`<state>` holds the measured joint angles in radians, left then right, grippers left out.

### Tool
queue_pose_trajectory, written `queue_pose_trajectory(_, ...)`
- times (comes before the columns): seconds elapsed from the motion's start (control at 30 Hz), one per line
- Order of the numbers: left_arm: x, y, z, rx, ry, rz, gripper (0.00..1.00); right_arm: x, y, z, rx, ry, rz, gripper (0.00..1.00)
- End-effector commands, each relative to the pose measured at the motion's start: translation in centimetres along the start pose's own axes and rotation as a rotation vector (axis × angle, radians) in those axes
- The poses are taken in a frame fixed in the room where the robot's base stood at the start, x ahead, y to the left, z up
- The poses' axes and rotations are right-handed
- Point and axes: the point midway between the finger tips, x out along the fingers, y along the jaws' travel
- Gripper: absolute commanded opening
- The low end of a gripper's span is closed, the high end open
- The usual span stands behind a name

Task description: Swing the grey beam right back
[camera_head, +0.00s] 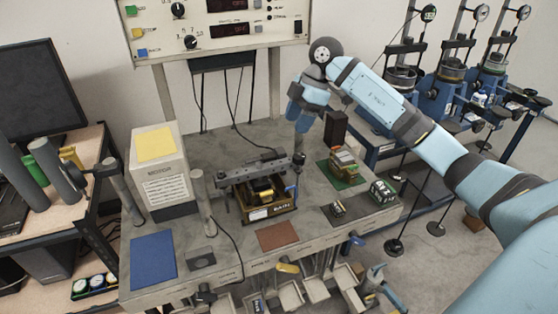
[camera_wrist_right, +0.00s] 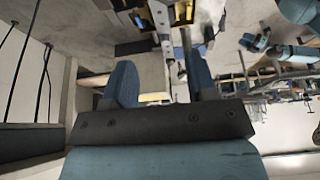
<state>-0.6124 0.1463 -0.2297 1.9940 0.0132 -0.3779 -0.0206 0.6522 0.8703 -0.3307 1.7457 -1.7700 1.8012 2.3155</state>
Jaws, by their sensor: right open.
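The grey beam (camera_head: 262,168) lies roughly level across the top of a dark frame on the grey bench, above a yellow block. Its right end is near a dark knob. My right gripper (camera_head: 302,122) is above and behind that right end, pointing down; its fingertips are small and hard to make out in the head view. In the right wrist view its two blue fingers (camera_wrist_right: 161,82) are apart with a gap between them. A narrow grey bar (camera_wrist_right: 163,40) shows beyond the gap; I cannot tell surely whether it is the beam. My left gripper is not in view.
A white box with a yellow top (camera_head: 155,146) and a grey post (camera_head: 202,200) stand left of the frame. A green board with parts (camera_head: 343,166) and a dark block (camera_head: 336,127) are at right. A control panel (camera_head: 215,25) is behind. A cable crosses the bench front.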

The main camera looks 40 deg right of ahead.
Motion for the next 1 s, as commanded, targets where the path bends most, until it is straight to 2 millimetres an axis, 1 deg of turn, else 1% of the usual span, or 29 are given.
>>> queue_pose_trajectory(0.2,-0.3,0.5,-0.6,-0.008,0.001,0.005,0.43,4.2,-0.1,-0.2,-0.001,0.005,-0.006,0.52)
queue_pose_trajectory(0.4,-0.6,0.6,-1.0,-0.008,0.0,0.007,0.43,8.4,-0.1,-0.2,-0.002,0.007,-0.005,0.52)
queue_pose_trajectory(0.5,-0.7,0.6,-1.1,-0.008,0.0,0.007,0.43,10.2,-0.2,-0.2,-0.003,0.006,-0.005,0.52)
queue_pose_trajectory(0.6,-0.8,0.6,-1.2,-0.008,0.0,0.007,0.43,11.5,-0.1,-0.2,-0.003,0.007,-0.003,0.52)
queue_pose_trajectory(0.7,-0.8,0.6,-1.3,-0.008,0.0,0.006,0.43,12.4,-0.1,-0.2,-0.003,0.006,-0.003,0.52)
queue_pose_trajectory(0.8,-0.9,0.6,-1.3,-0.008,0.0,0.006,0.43,12.8,-0.1,-0.2,-0.004,0.005,-0.002,0.52)
queue_pose_trajectory(1.0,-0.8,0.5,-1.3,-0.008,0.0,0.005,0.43,12.9,-0.1,-0.1,-0.004,0.005,-0.001,0.52)
